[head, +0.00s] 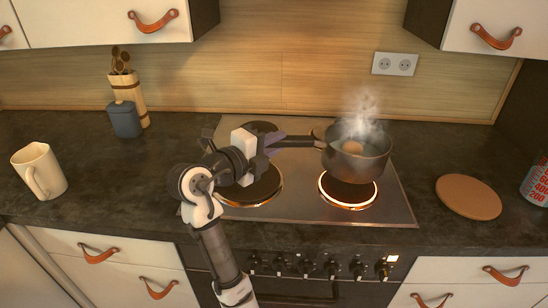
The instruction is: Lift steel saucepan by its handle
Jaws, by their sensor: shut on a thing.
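The steel saucepan (357,165) is on the right side of the stove, over the glowing front right burner. Steam rises from it and a round brownish thing (353,147) shows inside. Its dark handle (300,143) points left. My gripper (277,143) reaches in from the left and is shut on the handle's outer end. The pan looks level.
The stove (300,212) has a second glowing ring (262,195) at front left, partly under my arm. A round wooden board (468,197) lies to the right on the dark counter. A cream pitcher (38,172), a blue-grey jar (125,119) and a utensil holder (130,95) stand left.

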